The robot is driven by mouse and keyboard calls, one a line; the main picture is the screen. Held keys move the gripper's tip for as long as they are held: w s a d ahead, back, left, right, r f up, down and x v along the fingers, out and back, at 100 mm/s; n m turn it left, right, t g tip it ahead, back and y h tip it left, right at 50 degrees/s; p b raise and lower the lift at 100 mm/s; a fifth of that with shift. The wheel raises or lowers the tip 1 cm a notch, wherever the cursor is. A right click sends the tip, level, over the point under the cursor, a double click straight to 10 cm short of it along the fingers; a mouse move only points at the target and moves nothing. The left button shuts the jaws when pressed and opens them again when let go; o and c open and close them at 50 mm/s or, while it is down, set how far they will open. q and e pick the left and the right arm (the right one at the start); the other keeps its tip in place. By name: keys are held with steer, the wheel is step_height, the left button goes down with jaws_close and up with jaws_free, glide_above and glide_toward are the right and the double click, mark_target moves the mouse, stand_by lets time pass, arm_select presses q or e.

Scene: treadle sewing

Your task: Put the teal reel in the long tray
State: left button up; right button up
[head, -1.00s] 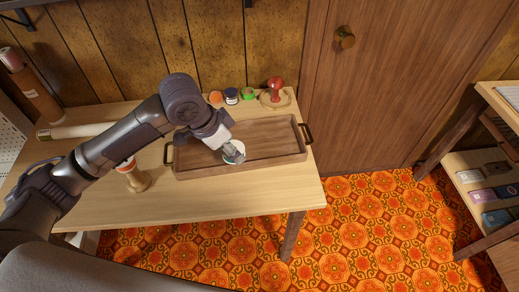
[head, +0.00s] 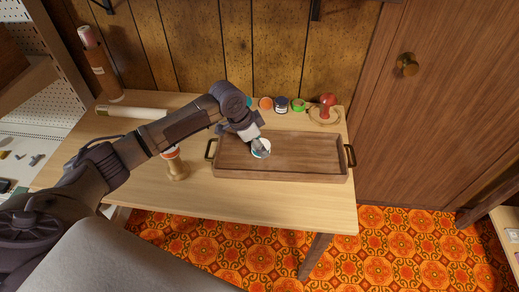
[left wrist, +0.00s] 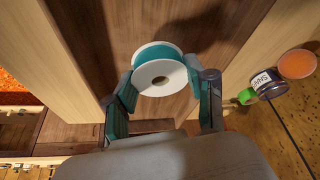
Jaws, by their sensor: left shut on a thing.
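The teal reel (head: 261,148), with white flanges and a teal band, is in the grip of my left gripper (head: 257,143). In the left wrist view the reel (left wrist: 158,68) sits between the two fingers, its round white face with a centre hole towards the camera. The long tray (head: 310,177) is brown wood with dark end handles and stands on the table. The reel is over the left part of the tray, inside its rim. I cannot tell whether it touches the tray floor. My right gripper does not show.
Behind the tray stand an orange pot (head: 266,103), a dark jar (head: 281,105), a green roll (head: 298,105) and a red-handled stamp (head: 327,104). A wooden spool (head: 176,168) stands left of the tray. The tray's middle and right are clear.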

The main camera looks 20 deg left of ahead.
arm_select(q)
steer(key=shift+f, duration=1.3)
steer(key=shift+f, duration=0.1)
steer(key=o, duration=1)
steer(key=shift+o, duration=0.4)
